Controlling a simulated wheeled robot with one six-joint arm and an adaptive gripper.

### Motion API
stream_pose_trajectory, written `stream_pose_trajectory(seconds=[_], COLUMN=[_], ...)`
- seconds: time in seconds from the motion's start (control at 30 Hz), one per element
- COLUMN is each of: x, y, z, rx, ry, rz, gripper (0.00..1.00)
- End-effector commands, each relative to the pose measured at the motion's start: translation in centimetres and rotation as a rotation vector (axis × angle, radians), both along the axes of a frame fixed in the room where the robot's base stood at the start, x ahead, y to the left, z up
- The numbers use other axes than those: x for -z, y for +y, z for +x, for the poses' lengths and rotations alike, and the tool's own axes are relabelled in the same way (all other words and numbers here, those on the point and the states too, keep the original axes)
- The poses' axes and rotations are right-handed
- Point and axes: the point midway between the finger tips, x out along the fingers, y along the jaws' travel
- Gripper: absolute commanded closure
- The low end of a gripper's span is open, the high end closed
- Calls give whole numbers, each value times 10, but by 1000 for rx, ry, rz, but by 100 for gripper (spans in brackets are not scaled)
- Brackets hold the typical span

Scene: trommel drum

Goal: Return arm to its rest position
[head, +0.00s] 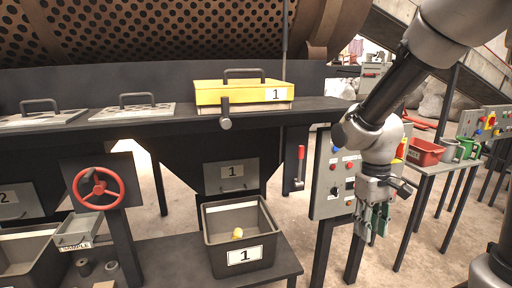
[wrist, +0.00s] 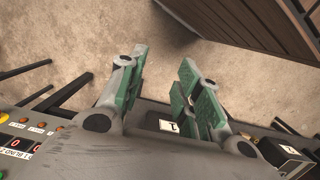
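My arm comes in from the upper right of the head view and bends down at the wrist. My gripper (head: 371,230) points down beside the right edge of the grey control panel (head: 338,180). In the wrist view my gripper (wrist: 162,72) has its two green-padded fingers apart, with bare floor seen between them. Nothing is held. I cannot tell the exact gap between the gripper and the panel.
A grey bin labelled 1 (head: 240,255) with a small yellow piece (head: 237,233) stands on a low bench. A yellow lid (head: 240,94) sits above. A red handwheel (head: 97,188) is at left. A table with a red bin (head: 424,152) is at right.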

Motion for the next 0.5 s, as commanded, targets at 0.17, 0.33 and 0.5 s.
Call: stream_pose_trajectory(seconds=[0.17, 0.33, 0.5], x=[-61, -101, -134], y=[-34, -55, -70], z=[-55, -87, -102], rx=[115, 191, 249], ry=[-72, -247, -419], rz=[19, 56, 79], gripper=[66, 66, 66])
